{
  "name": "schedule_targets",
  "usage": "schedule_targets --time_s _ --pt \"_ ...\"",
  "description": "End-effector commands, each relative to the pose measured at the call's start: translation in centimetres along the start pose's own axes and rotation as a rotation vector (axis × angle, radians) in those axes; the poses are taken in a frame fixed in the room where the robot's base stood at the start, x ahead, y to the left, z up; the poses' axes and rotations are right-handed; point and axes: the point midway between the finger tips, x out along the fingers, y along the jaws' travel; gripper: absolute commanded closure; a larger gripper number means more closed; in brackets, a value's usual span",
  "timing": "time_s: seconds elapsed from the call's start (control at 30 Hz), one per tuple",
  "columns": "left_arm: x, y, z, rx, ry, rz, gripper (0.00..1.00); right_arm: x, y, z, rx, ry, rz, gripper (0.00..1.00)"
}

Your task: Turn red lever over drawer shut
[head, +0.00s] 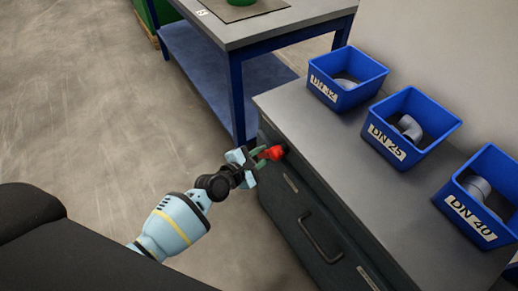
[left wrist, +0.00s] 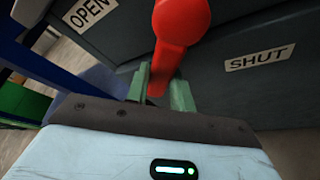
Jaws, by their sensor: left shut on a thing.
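The red lever (head: 272,153) is on the dark front of the drawer cabinet, near its top left corner. In the left wrist view the lever (left wrist: 180,25) comes down between the label OPEN (left wrist: 88,12) on the left and the label SHUT (left wrist: 260,57) on the right. My left gripper (head: 252,160) is at the lever, and its green fingers (left wrist: 162,88) are shut on the lever's end, one on each side. The drawer (head: 292,218) with its dark handle (head: 318,240) is below and looks flush with the cabinet. My right gripper is not in view.
Blue bins marked DN 32 (head: 345,97), DN 25 (head: 385,147) and DN 40 (head: 468,221) stand on the grey cabinet top (head: 330,140), holding grey pipe fittings. A blue-legged table (head: 290,20) stands behind. The concrete floor at left is clear.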

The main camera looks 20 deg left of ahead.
Motion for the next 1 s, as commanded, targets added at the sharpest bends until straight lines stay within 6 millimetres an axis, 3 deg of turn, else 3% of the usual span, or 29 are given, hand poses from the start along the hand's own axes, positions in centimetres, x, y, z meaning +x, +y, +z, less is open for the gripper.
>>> schedule_targets --time_s 0.5,1.0 --pt "-0.3 -2.7 0.8 -0.441 -0.001 -0.180 1.00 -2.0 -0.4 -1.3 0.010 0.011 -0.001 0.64" --pt "-0.6 -4.2 1.5 -0.670 0.001 -0.278 1.00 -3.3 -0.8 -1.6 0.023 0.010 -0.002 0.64"
